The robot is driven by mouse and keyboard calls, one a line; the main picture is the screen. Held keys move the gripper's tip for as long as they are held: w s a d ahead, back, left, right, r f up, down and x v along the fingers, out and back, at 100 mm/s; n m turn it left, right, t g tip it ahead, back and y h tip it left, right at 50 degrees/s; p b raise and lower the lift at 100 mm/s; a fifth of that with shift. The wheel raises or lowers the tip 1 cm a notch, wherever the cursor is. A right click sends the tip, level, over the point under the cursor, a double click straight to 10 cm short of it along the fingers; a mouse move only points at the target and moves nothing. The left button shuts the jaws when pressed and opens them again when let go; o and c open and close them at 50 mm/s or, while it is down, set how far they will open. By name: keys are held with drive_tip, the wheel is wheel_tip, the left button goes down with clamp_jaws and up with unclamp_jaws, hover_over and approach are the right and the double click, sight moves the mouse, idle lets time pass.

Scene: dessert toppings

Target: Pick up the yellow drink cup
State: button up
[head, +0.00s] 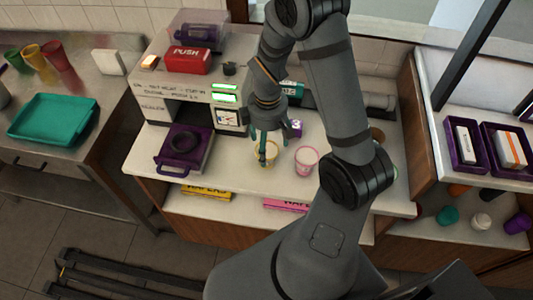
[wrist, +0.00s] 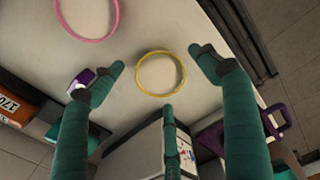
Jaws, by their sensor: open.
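A yellow-rimmed cup (head: 263,161) stands upright on the pale counter, directly below my gripper (head: 266,141). In the wrist view its yellow rim (wrist: 137,75) appears as a ring between the three green fingers of my gripper (wrist: 159,76). The fingers are spread around the rim with gaps on each side and nothing is held. Another yellow cup (head: 53,52) stands far left on the metal counter, between a green cup and a red cup.
A pink-rimmed cup (head: 305,161) stands just right of the yellow-rimmed one; its rim (wrist: 84,38) shows in the wrist view. A purple tray-like item (head: 181,166) and a machine (head: 166,98) are to the left. A small purple box (head: 297,128) is close behind.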

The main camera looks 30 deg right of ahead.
sight(267, 150)
drive_tip(key=shift+w+f, duration=0.15)
drive_tip(key=shift+f, duration=1.35)
drive_tip(key=shift+c, duration=1)
drive_tip(key=c, duration=1.1)
